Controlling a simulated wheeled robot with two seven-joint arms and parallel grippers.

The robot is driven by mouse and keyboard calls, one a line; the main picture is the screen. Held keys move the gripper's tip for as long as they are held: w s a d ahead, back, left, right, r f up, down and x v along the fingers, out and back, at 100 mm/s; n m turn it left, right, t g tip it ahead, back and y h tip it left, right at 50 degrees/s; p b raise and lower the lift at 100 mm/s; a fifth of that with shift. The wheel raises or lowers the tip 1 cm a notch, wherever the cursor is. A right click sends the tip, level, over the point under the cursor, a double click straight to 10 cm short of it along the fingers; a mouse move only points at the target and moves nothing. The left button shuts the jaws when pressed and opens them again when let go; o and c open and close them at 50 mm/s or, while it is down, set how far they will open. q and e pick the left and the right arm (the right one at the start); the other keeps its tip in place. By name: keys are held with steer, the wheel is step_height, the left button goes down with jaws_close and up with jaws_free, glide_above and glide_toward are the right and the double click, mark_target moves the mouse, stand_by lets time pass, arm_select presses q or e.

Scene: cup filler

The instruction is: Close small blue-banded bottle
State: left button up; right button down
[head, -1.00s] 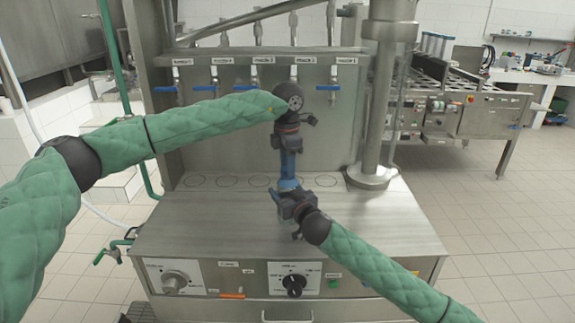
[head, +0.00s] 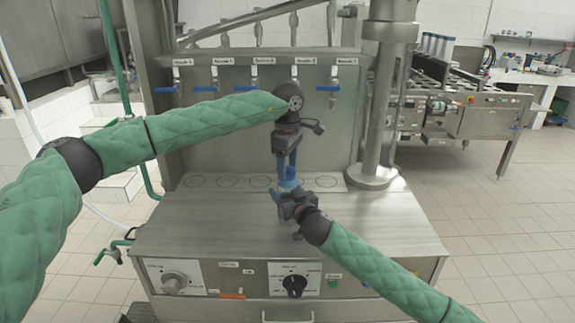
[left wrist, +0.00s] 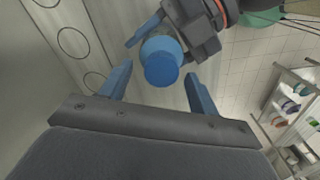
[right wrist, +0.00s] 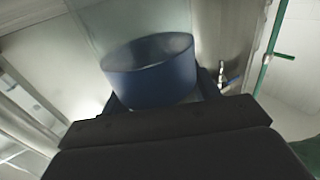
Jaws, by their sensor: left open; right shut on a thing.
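The small blue-banded bottle (head: 289,184) is upright over the steel top of the filler, mostly hidden between my grippers. In the left wrist view its round blue cap (left wrist: 162,62) shows from above, seated on the bottle as far as I can tell. My right gripper (head: 283,194) is shut on the bottle from the front right. My left gripper (head: 288,172) points down just above the cap; its blue fingers (left wrist: 158,88) are spread apart, one on each side, with gaps to the cap. The right wrist view shows a wide dark blue band (right wrist: 150,78) close up.
Several blue-handled nozzle valves (head: 247,88) line the panel behind my left gripper. A thick steel column (head: 378,130) stands to the right. The steel top (head: 190,225) is clear at the front left, with marked circles (head: 228,181) along its back.

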arm_select(q)
steer(key=shift+r, duration=0.1)
step_height(320, 180, up, 12)
stand_by(0.5)
arm_select(e)
steer(key=shift+c, duration=1.5)
jaws_free()
